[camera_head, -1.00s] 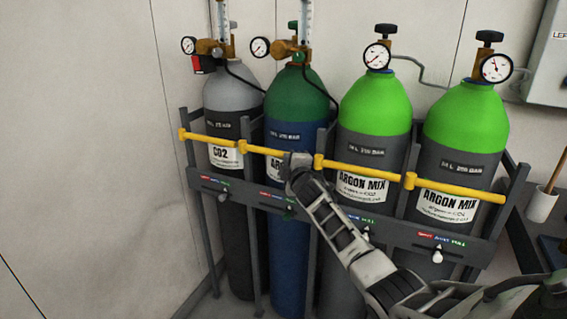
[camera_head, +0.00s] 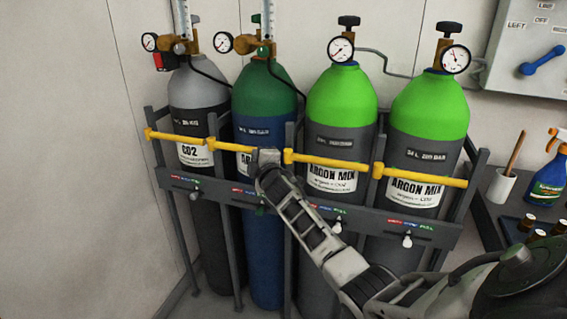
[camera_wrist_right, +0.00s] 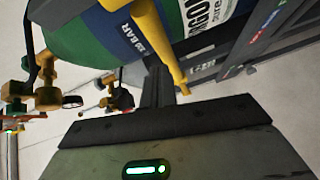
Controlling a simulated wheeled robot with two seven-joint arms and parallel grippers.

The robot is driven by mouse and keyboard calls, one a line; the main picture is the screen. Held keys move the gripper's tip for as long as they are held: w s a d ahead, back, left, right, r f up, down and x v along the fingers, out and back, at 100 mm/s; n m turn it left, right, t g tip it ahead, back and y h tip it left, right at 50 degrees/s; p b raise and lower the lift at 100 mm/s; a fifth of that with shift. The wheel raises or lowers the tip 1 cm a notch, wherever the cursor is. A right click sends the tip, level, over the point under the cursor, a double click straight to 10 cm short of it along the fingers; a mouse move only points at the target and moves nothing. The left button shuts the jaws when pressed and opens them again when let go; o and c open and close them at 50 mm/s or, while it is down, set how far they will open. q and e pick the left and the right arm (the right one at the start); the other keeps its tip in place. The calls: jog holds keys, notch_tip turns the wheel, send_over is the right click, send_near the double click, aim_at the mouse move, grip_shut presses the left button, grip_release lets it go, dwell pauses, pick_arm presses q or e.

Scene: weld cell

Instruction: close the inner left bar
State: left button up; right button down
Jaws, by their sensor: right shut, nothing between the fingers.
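The inner left bar (camera_head: 231,147) is the yellow bar across the green-and-blue cylinder (camera_head: 264,105), second from the left. It lies across the cylinder's front, and its right end is partly hidden by my gripper. My right gripper (camera_head: 264,157) is shut and empty at that right end, in front of the cylinder. In the right wrist view the yellow bar (camera_wrist_right: 158,42) runs down to its end beside the dark fingers (camera_wrist_right: 157,88). I cannot tell whether the fingers touch it. My left gripper is out of view.
Other yellow bars cross the grey CO2 cylinder (camera_head: 199,90) and the two bright green argon mix cylinders (camera_head: 341,95), (camera_head: 431,105). A dark rack rail (camera_head: 335,215) runs below. A switch box (camera_head: 530,50), spray bottle (camera_head: 548,180) and cup (camera_head: 501,186) are at right.

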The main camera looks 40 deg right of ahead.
jog(key=s, duration=1.1)
jog(key=s+a+f+m+g+y, duration=0.2)
jog(key=s+a+f, duration=0.4)
jog(key=a+f, duration=0.15)
jog(key=s+a+f+m+g+y, duration=0.1)
jog(key=s+a+f+m+y, duration=0.15)
jog(key=s+a+f, duration=0.4)
jog(key=s+a+f+m+g+y, duration=0.1)
jog(key=s+a+f+m+y, duration=0.1)
jog(key=s+a, duration=0.5)
jog(key=s+a+f+m+g+y, duration=0.2)
jog(key=s+a+f+m, duration=0.1)
jog(key=s+a, duration=0.4)
jog(key=shift+a+f+p, duration=0.2)
jog(key=shift+a+p, duration=0.1)
jog(key=shift+a, duration=0.45)
